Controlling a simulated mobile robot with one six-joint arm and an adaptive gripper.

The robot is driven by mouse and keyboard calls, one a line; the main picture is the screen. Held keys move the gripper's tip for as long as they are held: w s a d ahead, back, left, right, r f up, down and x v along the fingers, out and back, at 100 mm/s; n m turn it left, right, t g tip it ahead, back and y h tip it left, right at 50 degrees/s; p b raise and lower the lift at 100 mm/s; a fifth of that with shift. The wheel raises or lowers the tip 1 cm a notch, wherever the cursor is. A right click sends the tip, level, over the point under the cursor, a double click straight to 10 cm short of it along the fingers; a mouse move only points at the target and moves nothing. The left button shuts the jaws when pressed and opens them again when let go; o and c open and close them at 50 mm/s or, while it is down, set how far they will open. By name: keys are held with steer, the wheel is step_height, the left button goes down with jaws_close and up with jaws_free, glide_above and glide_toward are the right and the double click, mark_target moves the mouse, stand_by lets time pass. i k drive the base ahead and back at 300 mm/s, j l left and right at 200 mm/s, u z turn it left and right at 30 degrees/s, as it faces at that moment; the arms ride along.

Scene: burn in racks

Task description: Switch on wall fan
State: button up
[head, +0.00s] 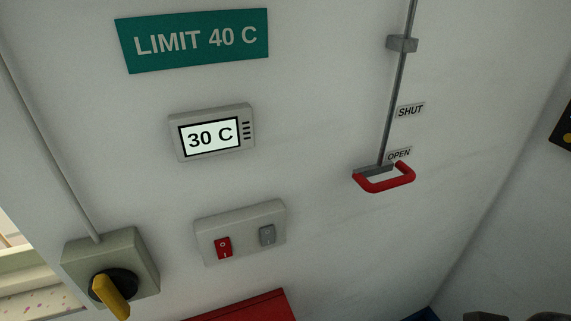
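No fan shows in the head view. A grey switch plate (255,216) is on the white wall, low and left of centre. It carries a red rocker switch (223,248) marked O and I on the left, and a grey rocker switch (267,235) on the right. At lower left is a grey box (133,260) with a yellow rotary handle (111,296) on a black disc, tilted down to the right. No label tells which switch belongs to the fan. My gripper cannot be made out in this view.
A display (211,133) reads 30 C under a green LIMIT 40 C sign (194,40). A red pull handle (385,181) on a vertical rod sits at the OPEN label (399,154), below SHUT (411,110). A red object (250,308) and unidentified dark shapes edge the bottom.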

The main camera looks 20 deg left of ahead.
mark_target(223, 247)
steer(key=k+j+u, duration=0.1)
steer(key=u, duration=1.15)
